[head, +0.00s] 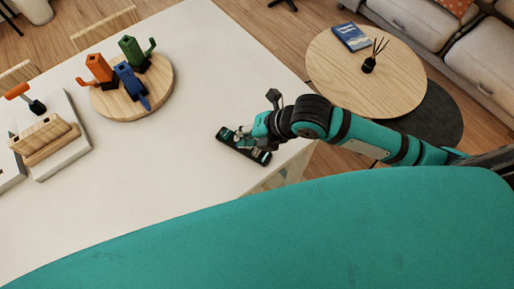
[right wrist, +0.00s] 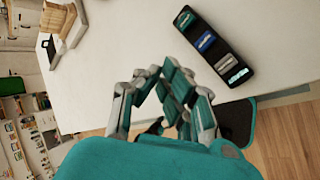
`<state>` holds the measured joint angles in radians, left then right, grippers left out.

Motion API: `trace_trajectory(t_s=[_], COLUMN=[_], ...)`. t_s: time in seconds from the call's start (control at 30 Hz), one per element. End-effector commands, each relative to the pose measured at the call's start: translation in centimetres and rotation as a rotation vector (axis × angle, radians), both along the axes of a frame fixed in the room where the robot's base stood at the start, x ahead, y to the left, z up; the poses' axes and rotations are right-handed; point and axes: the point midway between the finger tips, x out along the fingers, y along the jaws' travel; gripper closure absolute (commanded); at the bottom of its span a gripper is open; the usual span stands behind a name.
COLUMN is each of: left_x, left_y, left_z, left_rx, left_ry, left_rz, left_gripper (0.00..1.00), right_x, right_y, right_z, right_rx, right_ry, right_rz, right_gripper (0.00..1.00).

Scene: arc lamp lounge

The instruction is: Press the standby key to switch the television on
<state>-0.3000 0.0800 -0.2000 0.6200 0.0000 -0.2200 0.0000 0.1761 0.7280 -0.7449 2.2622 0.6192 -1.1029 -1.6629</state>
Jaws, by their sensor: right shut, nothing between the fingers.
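A black slab-shaped device (right wrist: 210,47) lies on the white table, with teal, blue and pale keys or labels along its top. In the head view the black device (head: 234,145) is near the table's right edge, partly covered by my right gripper (head: 246,133). In the right wrist view my right gripper (right wrist: 161,72) is shut and empty, its fingertips to the left of the device and apart from it in the picture. I cannot tell which key is standby. The television and my left gripper are not in view.
The white table (head: 170,180) has a round wooden board (head: 107,103) with orange, blue and green objects. White trays (head: 68,150) with wooden pieces stand at the left. A round coffee table (head: 335,85) and a sofa (head: 485,60) are beyond. The table's middle is clear.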

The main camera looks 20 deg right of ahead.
Motion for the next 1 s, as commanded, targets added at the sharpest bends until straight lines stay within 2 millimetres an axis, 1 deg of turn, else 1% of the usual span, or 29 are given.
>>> trace_trajectory(t_s=[0.03, 0.1, 0.2, 0.33, 0.5, 0.83, 1.0], left_x=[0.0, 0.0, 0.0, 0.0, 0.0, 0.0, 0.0], left_y=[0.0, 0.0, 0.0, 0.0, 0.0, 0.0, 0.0], left_z=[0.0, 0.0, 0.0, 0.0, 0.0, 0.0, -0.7], left_rx=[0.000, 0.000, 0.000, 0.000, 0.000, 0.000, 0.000], left_ry=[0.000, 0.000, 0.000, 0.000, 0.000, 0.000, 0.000], left_rz=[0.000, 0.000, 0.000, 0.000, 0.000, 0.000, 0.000], left_gripper=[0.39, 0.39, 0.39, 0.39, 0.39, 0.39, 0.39], right_x=[0.6, 1.0, 1.6, 2.1, 2.4, 2.4, 2.3], right_y=[-0.7, -1.4, -2.4, -3.6, -4.2, -4.2, -4.2], right_z=[0.0, -0.1, -0.2, -0.2, -0.2, -0.3, -0.9], right_rx=[-0.052, -0.111, -0.177, -0.235, -0.262, -0.263, -0.263], right_ry=[-0.053, -0.120, -0.195, -0.259, -0.292, -0.293, -0.293], right_rz=[0.094, 0.221, 0.364, 0.483, 0.544, 0.548, 0.547], right_gripper=[1.00, 1.00, 1.00, 1.00, 1.00, 1.00, 1.00])
